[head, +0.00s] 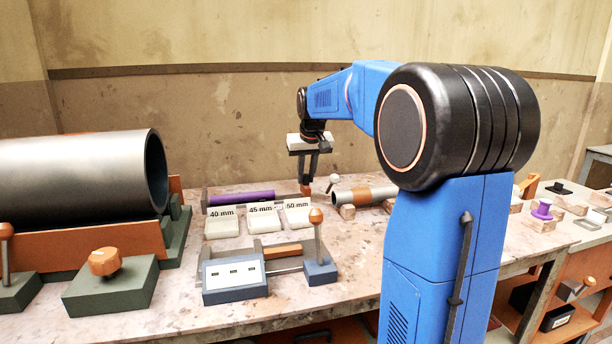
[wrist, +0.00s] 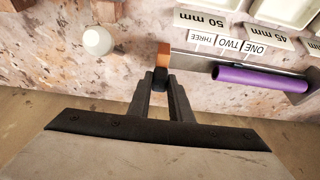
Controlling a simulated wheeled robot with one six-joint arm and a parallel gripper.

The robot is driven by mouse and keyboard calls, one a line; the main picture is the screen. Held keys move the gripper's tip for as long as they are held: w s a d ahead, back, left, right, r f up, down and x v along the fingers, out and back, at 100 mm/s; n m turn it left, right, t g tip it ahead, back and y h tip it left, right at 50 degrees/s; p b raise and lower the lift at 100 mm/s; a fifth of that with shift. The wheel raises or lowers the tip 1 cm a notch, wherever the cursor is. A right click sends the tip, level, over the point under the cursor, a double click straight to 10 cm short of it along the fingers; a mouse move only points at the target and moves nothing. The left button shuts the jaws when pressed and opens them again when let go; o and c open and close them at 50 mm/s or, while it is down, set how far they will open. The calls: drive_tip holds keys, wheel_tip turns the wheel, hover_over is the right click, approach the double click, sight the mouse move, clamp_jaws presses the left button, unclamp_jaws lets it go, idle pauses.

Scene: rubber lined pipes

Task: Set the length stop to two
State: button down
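The length stop (wrist: 163,56) is a small orange block at the end of a grey rail (wrist: 200,62), beyond the THREE label. In the head view the orange stop (head: 305,189) sits just below my fingertips. The labels ONE (wrist: 257,48), TWO (wrist: 228,44) and THREE (wrist: 200,38) stand along the rail. Contact is unclear.
White trays marked 40 mm (head: 221,227), 45 mm (head: 263,220) and 50 mm (head: 298,213) stand in front of the rail. A white ball-topped knob (wrist: 97,40) stands beside the stop. A blue-grey fixture (head: 235,277) and a large pipe (head: 80,175) are nearer left.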

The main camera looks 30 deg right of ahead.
drive_tip(key=w+a, duration=0.1)
drive_tip(key=a, duration=0.2)
drive_tip(key=w+a, duration=0.1)
drive_tip(key=a, duration=0.5)
drive_tip(key=shift+w+a, duration=0.2)
drive_tip(key=shift+w, duration=0.2)
drive_tip(key=c, duration=1.6)
unclamp_jaws()
drive_tip(key=shift+r, duration=0.1)
drive_tip(key=v, duration=1.7)
drive_tip(key=shift+s, duration=0.2)
drive_tip(key=shift+a, duration=0.15)
